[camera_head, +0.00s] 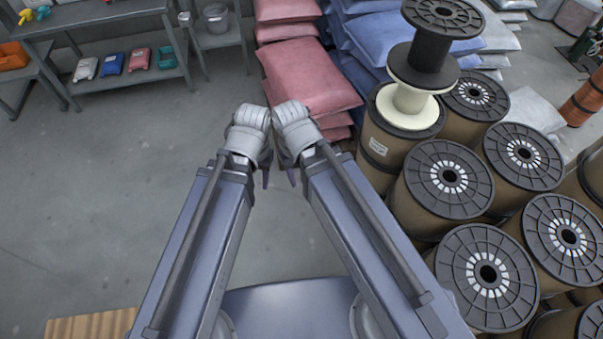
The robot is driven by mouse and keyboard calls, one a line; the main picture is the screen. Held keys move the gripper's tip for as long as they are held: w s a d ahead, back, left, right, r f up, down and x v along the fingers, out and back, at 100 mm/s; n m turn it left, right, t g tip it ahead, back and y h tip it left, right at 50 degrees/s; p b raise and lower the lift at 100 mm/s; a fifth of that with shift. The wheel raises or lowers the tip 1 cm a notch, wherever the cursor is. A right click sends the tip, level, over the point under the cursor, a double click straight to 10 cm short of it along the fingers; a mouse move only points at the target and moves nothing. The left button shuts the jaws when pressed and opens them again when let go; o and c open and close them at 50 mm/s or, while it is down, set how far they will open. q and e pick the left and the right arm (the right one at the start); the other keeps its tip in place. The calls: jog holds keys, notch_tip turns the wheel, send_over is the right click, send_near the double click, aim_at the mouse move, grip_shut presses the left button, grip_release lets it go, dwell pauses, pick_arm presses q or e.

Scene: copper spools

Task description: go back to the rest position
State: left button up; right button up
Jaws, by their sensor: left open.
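My two arms reach forward from the bottom of the head view, and their wrists nearly meet near the middle. My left gripper (265,179) hangs below its wrist, mostly hidden by it, and is open with nothing seen in it. My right gripper (291,177) shows only as a small dark tip under its wrist; its jaws cannot be made out. Both are over the grey floor, apart from the spools. A black spool (431,50) stands on a cream spool (407,105), which stands on a brown drum (380,150) at the right.
Several brown drums with black flanged tops (448,178) crowd the right, close beside my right arm. Pink sacks (310,80) and blue sacks (385,42) are stacked ahead. A grey shelf (130,68) with small coloured items stands at upper left. The left floor (90,200) is clear.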

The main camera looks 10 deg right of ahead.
notch_tip(320, 180, down, 11)
jog(key=b, duration=1.1)
